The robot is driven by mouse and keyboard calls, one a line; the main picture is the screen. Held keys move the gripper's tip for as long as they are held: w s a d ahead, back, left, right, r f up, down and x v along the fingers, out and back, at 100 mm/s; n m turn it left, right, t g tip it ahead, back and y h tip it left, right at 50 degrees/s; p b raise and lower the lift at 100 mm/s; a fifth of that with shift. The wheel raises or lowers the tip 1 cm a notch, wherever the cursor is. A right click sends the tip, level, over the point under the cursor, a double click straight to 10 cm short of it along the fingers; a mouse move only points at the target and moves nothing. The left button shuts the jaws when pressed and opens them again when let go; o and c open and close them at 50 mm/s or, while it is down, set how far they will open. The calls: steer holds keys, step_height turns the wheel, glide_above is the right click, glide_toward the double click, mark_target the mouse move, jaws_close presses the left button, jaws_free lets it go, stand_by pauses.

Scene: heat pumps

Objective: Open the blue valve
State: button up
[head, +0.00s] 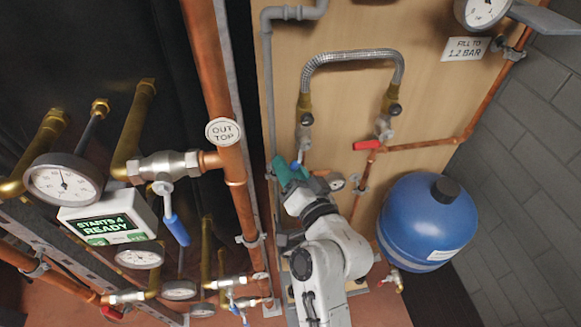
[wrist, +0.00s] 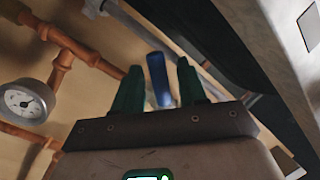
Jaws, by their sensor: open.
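A blue valve handle (head: 295,165) shows at my fingertips in the head view, below the left end of the braided hose. In the wrist view the blue handle (wrist: 158,80) stands upright between my two green fingers. My gripper (head: 288,174) is open, with one finger on each side of the handle in the wrist view (wrist: 160,90). I cannot tell whether either finger touches it. The valve's body is mostly hidden behind the gripper in the head view. Another blue lever (head: 174,228) hangs from a silver valve on the left pipe.
A red-handled valve (head: 367,145) sits to the right of my gripper. A gauge (head: 335,182) is close beside the gripper; a gauge also shows in the wrist view (wrist: 25,102). A blue tank (head: 425,222) stands to the right. A thick copper pipe (head: 222,110) runs on the left.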

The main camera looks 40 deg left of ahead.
steer(key=shift+c, duration=0.4)
jaws_close()
steer(key=shift+f, duration=0.15)
steer(key=shift+w+d+f+n+h+b, duration=0.35)
steer(key=shift+n+b, duration=0.55)
steer(key=shift+b, duration=0.15)
steer(key=shift+w+d+f+n+h+b, duration=0.1)
steer(key=shift+w+d+n+h+b, duration=0.2)
steer(key=shift+n+b, duration=0.45)
steer(key=shift+w+d+f+n+h+b, duration=0.1)
steer(key=shift+w+d+n+h+b, duration=0.2)
steer(key=shift+n, duration=0.75)
steer(key=shift+w+d+n+h+b, duration=0.15)
steer(key=shift+w+d+n+b, duration=0.25)
steer(key=shift+n, duration=0.5)
steer(key=shift+w+a, duration=0.1)
steer(key=shift+o, duration=0.4)
jaws_free()
